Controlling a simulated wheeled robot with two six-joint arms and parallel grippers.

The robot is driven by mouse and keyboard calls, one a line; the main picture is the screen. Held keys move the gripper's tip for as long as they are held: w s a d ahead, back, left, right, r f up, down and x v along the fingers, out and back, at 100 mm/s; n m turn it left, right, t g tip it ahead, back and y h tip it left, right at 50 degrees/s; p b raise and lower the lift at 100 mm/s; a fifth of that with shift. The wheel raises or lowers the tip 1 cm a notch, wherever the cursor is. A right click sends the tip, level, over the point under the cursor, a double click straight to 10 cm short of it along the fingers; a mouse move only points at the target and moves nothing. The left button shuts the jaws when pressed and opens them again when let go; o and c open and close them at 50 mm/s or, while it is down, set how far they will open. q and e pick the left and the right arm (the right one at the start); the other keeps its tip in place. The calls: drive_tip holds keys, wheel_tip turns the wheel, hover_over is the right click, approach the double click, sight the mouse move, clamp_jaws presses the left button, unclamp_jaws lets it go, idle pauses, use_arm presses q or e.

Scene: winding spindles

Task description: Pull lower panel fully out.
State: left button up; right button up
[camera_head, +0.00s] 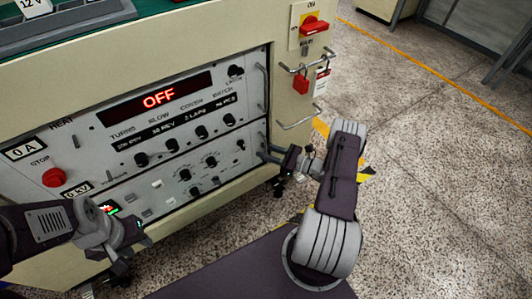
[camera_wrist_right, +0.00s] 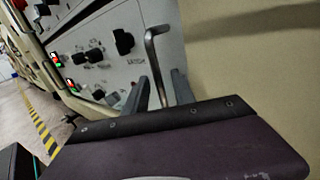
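The lower panel (camera_head: 200,176) is a grey control face with knobs and small switches, low on the cream cabinet. It looks roughly flush with the cabinet front. My right gripper (camera_head: 268,152) is at the panel's right edge. In the right wrist view its two grey fingers (camera_wrist_right: 160,92) stand apart, with the panel's right metal handle (camera_wrist_right: 153,60) between them and a gap visible. My left gripper (camera_head: 118,262) is at the panel's lower left; its fingers are dark and mostly hidden by the wrist, as is the panel's left end.
The upper panel (camera_head: 160,120) with a red OFF display sits directly above. A red rotary switch (camera_head: 314,26), hooks and a red padlock (camera_head: 301,84) are on the cabinet's right. Speckled floor with a yellow line (camera_head: 430,72) is open to the right.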

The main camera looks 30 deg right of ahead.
clamp_jaws()
idle(1.4)
